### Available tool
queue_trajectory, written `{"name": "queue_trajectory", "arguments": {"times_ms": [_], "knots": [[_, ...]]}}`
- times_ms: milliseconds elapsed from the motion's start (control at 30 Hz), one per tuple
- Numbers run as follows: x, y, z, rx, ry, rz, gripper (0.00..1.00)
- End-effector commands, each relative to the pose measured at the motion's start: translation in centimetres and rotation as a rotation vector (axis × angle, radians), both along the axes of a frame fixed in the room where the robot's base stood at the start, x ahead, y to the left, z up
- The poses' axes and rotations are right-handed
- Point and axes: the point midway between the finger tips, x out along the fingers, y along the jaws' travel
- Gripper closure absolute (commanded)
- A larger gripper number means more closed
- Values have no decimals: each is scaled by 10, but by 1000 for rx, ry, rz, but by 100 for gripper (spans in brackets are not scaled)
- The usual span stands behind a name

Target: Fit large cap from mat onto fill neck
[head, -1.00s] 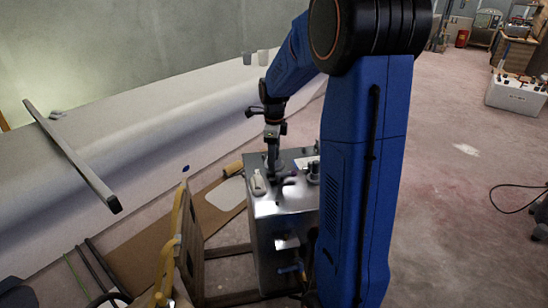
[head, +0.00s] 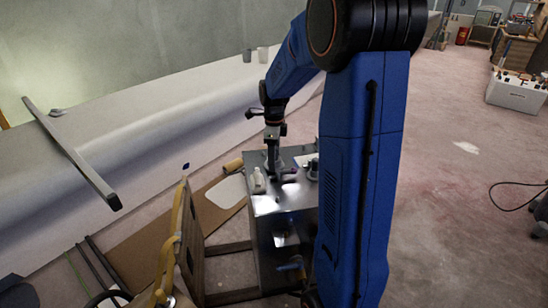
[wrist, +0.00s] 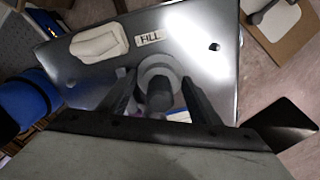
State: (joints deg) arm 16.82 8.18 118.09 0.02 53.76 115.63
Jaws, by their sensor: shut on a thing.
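My gripper (wrist: 159,92) is shut on a grey round cap (wrist: 158,97) in the wrist view, with one dark finger on each side. A paler grey ring (wrist: 160,66), which looks like the fill neck, shows just behind the cap, beside the FILL label (wrist: 150,38). I cannot tell whether cap and ring touch. In the head view my gripper (head: 272,172) points down over the top of the metal tank (head: 290,200). The cap is too small to make out there. The mat is not clear; part of a pale sheet shows behind the fingers.
A white bottle-like object (wrist: 98,43) lies on the tank top left of the label; it also shows in the head view (head: 258,181). A small dark hole (wrist: 214,46) is right of the label. A wooden frame (head: 186,240) stands left of the tank.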

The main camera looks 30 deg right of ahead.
Motion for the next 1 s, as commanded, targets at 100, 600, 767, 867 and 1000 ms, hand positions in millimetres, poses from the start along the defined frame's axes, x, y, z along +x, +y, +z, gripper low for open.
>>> {"name": "queue_trajectory", "arguments": {"times_ms": [100, 600, 767, 867, 1000], "knots": [[0, 0, 0, 0, 0, 0, 67], [0, 0, -7, 0, 1, 0, 67], [0, 0, -11, 1, 1, 0, 67], [0, 0, -12, 0, 0, 0, 67], [0, 0, -12, 0, 0, 0, 67]]}}
